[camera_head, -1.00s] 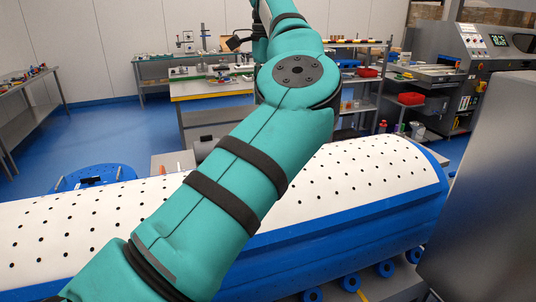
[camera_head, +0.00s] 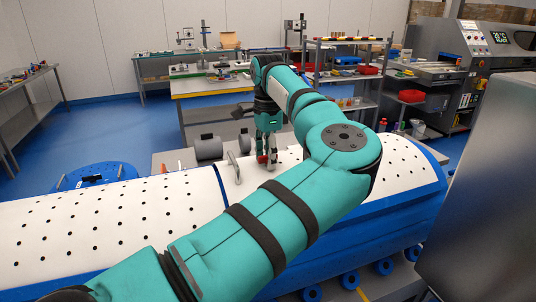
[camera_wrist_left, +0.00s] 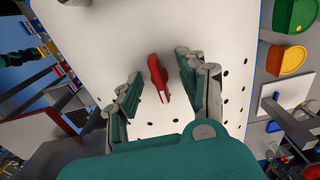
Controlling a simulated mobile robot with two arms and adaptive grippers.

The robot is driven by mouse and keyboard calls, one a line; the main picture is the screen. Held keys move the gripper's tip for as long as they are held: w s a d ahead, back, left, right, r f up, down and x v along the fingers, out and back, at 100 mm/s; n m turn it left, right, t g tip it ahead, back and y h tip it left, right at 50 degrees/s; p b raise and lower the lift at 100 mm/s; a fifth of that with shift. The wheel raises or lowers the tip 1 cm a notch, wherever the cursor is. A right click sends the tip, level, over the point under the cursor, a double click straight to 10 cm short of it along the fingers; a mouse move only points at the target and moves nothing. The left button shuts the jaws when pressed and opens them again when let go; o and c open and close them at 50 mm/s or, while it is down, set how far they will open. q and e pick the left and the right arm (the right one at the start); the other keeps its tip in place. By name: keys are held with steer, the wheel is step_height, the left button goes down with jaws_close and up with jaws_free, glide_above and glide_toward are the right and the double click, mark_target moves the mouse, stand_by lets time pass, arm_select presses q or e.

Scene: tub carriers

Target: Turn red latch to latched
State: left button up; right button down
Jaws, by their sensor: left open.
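The red latch (camera_wrist_left: 158,77) is a small red lever on the white perforated top of the tub carrier (camera_wrist_left: 90,50). In the left wrist view it lies between the two fingers of my left gripper (camera_wrist_left: 157,85), with a gap on each side. In the head view the left gripper (camera_head: 267,163) points down at the white cover (camera_head: 130,215), and a bit of the red latch (camera_head: 262,159) shows at its fingertips. The left gripper is open. Whether the fingertips touch the cover is unclear. My right gripper is not in view.
A grey handle (camera_head: 233,167) stands on the cover just left of the gripper. Grey cylinders (camera_head: 208,148) lie behind it. A large grey panel (camera_head: 485,190) stands at the right. Workbenches and a shelf (camera_head: 345,75) stand further back.

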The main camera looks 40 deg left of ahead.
arm_select(q)
jaws_close()
